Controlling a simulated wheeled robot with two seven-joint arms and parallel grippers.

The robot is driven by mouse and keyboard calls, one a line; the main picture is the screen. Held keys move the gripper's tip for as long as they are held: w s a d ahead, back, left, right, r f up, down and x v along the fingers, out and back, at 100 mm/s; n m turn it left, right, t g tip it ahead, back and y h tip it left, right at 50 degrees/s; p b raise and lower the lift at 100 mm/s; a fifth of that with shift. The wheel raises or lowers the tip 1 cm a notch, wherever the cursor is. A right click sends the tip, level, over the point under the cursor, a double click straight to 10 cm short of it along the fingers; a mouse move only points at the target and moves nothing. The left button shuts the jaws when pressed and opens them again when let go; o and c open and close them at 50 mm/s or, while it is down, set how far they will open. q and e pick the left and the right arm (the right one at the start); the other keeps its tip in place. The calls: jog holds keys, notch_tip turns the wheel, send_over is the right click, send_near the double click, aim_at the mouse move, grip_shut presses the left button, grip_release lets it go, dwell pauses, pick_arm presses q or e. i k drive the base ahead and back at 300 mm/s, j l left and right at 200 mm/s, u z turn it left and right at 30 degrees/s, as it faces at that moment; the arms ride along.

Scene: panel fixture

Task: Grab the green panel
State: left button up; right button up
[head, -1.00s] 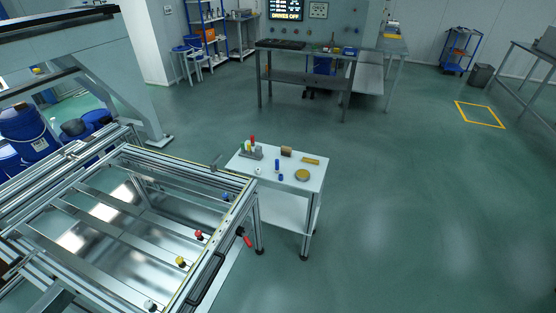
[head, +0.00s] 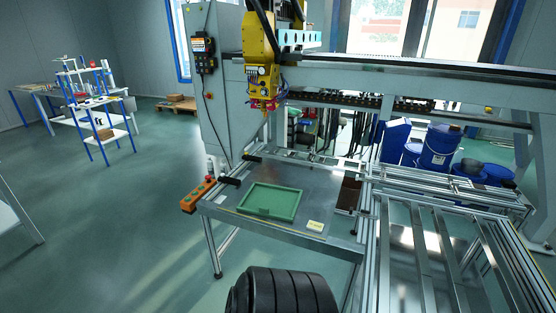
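The green panel (head: 270,202) is a flat rectangle with a raised rim. It lies flat on the grey metal table (head: 226,216) in the head view, a little left of the middle. Nothing covers it, and no gripper is near it or touching it. Neither of my grippers shows in the view.
An orange control box (head: 198,194) sits at the table's left corner. A yellow machine head (head: 260,60) hangs from the gantry behind. A metal rail frame (head: 430,240) adjoins on the right. A black ribbed object (head: 282,292) rises at the bottom edge. Floor on the left is open.

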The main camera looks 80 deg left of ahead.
aim_at(280, 203)
jog(key=u, duration=2.7)
jog(key=i, duration=0.1)
